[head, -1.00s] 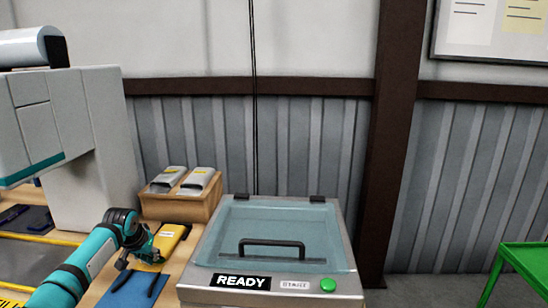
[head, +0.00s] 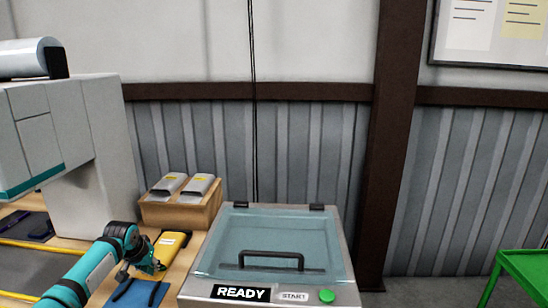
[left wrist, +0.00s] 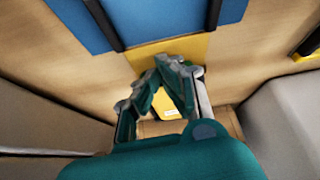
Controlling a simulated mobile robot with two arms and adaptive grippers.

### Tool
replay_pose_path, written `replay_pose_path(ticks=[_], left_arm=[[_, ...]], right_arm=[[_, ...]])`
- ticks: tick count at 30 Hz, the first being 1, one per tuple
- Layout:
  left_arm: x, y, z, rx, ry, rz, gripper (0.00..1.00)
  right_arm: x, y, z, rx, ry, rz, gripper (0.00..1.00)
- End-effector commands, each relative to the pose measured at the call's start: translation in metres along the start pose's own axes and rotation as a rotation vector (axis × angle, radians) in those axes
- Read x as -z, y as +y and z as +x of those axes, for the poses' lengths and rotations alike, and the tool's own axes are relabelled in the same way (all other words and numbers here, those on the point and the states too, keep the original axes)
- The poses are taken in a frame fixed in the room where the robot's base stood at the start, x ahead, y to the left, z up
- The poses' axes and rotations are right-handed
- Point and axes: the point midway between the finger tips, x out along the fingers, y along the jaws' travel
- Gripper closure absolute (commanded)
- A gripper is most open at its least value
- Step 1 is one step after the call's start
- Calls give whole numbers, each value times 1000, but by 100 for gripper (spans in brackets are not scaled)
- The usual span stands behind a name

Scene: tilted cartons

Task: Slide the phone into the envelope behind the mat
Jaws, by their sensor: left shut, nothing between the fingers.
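A yellow envelope (head: 172,244) with a white label lies on the bench behind a blue mat (head: 137,294). Two dark strips lie along the mat. My left gripper (head: 150,265) is low over the near end of the envelope, shut and empty. In the left wrist view its fingertips (left wrist: 172,68) meet over the yellow envelope (left wrist: 180,48), with the blue mat (left wrist: 155,20) beyond. I cannot make out a phone on the mat or in the envelope, whose mouth is hidden by the gripper. My right gripper is not in view.
A wooden holder (head: 178,214) with two grey-white packs stands behind the envelope. A metal box with a glass lid (head: 272,240) and a READY sign is close on the right. A large grey machine (head: 95,150) stands at the left. A green table (head: 525,268) is far right.

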Motion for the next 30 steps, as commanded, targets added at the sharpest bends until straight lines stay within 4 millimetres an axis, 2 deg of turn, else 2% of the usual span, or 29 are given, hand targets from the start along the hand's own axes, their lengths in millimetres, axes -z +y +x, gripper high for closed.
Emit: replay_pose_path(ticks=[5,24,30], left_arm=[[3,-1,-6,1,0,-1,100],[34,-1,-63,1,0,-1,100],[38,-1,-72,1,-1,-1,100]], right_arm=[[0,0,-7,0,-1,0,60],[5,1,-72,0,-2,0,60],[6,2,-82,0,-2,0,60]])
